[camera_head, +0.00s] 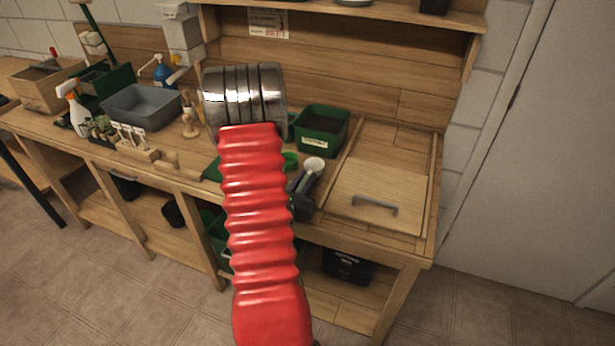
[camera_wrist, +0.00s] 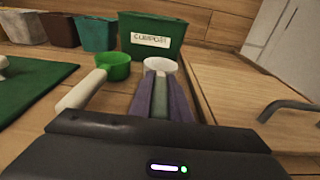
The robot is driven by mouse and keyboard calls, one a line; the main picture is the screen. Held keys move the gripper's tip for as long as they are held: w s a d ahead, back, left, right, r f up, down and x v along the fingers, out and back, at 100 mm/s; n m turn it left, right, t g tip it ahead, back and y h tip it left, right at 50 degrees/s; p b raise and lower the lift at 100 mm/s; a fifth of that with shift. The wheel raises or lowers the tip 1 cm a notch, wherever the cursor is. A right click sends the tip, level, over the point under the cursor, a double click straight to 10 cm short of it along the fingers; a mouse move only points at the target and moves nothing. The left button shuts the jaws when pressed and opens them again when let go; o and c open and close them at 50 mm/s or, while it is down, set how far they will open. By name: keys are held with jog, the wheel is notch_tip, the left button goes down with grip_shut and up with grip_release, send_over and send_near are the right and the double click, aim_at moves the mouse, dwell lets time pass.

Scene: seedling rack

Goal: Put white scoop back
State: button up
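The white scoop (camera_head: 314,164) is at the tip of my gripper (camera_head: 305,182), near the front of the wooden bench. In the wrist view, its white bowl (camera_wrist: 160,63) shows just beyond the fingertips. Its greyish-green handle lies between the two purple fingers of my gripper (camera_wrist: 160,90), which look closed against it. The fingers hide part of the handle. I cannot tell whether the bowl touches the bench. A green scoop (camera_wrist: 113,67) with a cream handle lies just left of it.
A green compost box (camera_wrist: 150,36) stands behind the scoops. A wooden lid with a grey handle (camera_head: 375,203) is to the right. A green mat (camera_wrist: 30,88) lies left. A grey tub (camera_head: 141,106) and a spray bottle (camera_head: 75,108) stand farther left.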

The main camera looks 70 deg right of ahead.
jog(key=o, duration=0.6)
jog(key=shift+c, duration=0.2)
jog(key=shift+w+a+r, duration=0.1)
jog(key=shift+a+r, duration=0.05)
jog(key=shift+a, duration=1.1)
jog(key=shift+w+a+r, duration=0.1)
jog(key=shift+w+a, duration=0.05)
jog(key=shift+a, duration=1.05)
jog(key=shift+w+a+r, duration=0.1)
jog(key=shift+a+r, duration=0.05)
jog(key=shift+a, duration=1.1)
